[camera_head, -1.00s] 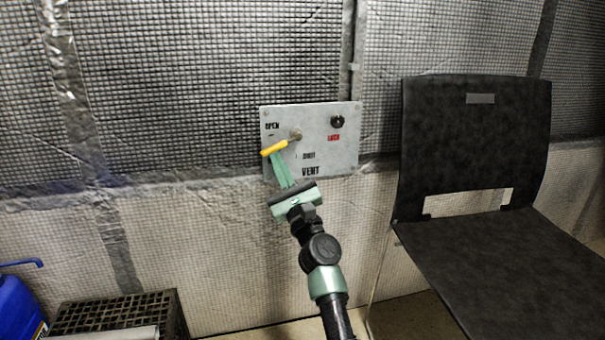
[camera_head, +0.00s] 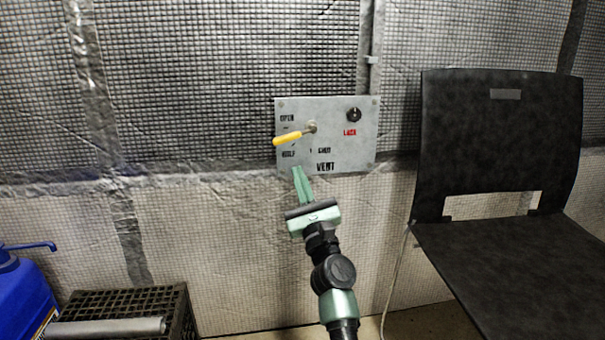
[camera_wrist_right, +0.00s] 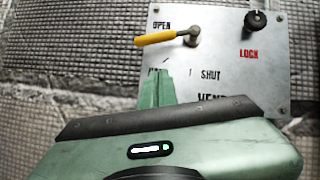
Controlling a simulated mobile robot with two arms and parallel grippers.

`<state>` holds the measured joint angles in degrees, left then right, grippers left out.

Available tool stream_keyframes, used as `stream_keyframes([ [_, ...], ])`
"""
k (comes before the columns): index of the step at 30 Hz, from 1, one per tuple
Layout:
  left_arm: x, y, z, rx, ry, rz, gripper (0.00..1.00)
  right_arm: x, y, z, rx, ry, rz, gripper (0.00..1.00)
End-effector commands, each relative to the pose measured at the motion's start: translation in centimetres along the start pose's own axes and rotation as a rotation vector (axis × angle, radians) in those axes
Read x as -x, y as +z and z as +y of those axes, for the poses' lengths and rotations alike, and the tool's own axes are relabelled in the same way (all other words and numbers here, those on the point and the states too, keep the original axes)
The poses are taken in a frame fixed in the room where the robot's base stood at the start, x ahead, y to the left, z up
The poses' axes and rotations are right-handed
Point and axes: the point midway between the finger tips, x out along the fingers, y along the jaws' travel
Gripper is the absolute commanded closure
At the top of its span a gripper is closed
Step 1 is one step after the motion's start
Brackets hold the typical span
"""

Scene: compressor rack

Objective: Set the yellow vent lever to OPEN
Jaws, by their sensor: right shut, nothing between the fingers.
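The yellow vent lever (camera_head: 288,138) sticks out to the left from its pivot on the grey vent panel (camera_head: 350,145). It points left and slightly down, between the OPEN label above and the HALF label below. In the right wrist view the lever (camera_wrist_right: 157,39) lies just below the OPEN label. My right gripper (camera_head: 299,172) is shut and empty, its fingertips below the lever and apart from it, near the panel's lower left edge. In the right wrist view the shut fingers (camera_wrist_right: 157,80) partly cover a label. My left gripper is not in view.
A black knob (camera_head: 354,115) above a red LOCK label is at the panel's upper right. A black chair (camera_head: 500,150) stands to the right. A black crate (camera_head: 130,300) and a blue container (camera_head: 22,295) are at the lower left.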

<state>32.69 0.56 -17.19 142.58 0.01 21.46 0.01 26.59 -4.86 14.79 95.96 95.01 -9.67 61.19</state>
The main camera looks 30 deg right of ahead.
Motion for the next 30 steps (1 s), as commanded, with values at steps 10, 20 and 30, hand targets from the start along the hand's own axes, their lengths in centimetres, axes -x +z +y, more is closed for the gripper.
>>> stream_keyframes([
  [10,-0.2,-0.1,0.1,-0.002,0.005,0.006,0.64,7.0,0.1,-0.1,-0.001,0.000,0.002,1.00],
  [20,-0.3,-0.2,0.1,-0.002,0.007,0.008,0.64,8.2,0.2,-0.2,0.000,0.001,0.001,1.00],
  [30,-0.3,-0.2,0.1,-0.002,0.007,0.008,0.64,8.2,0.2,-0.2,0.000,0.001,0.000,1.00],
])
